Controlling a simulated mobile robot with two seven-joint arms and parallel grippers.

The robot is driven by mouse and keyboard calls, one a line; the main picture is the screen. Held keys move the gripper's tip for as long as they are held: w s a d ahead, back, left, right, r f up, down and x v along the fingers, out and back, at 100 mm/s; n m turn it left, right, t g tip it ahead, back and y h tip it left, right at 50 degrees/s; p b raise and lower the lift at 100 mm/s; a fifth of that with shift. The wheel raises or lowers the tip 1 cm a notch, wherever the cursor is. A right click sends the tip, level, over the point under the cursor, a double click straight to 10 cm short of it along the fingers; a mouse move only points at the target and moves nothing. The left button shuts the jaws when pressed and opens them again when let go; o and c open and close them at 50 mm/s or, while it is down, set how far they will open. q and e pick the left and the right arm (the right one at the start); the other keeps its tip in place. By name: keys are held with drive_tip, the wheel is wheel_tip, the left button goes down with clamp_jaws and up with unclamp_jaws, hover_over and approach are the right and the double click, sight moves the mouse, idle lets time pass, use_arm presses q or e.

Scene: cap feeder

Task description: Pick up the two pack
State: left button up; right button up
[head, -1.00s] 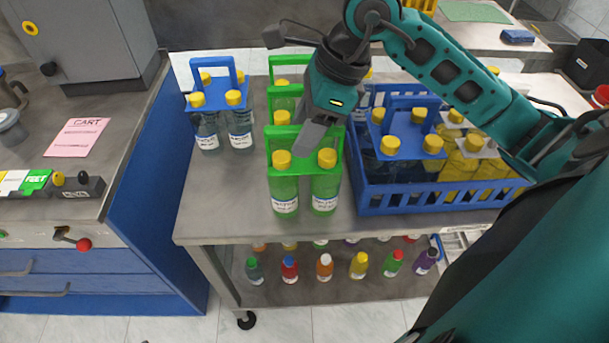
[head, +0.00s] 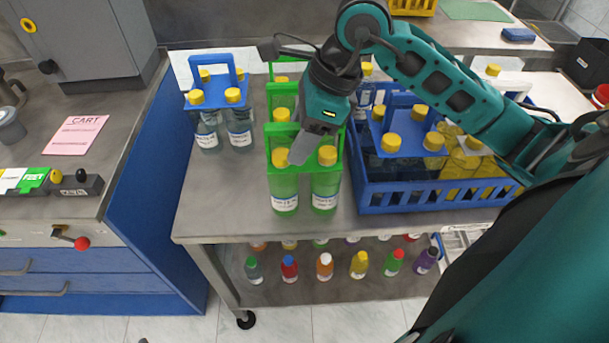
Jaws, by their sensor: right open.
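Green two packs stand in a row on the cart top. The front green pack (head: 305,185) holds two green bottles with yellow caps under a green handle frame. My right gripper (head: 300,150) is open over this front pack, its finger between the two caps near the handle. The gripper hides part of the handle, so I cannot tell whether the handle is between the fingers. A blue two pack (head: 216,105) with clear bottles stands to the left. My left gripper is not in view.
A blue crate (head: 430,198) to the right holds a blue-handled pack and yellow bottles. The lower shelf carries several small coloured bottles. Bare cart top (head: 215,200) lies left of the front green pack. A grey bench with a pink card (head: 75,135) is at left.

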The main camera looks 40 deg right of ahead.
idle(0.4)
clamp_jaws()
idle(0.6)
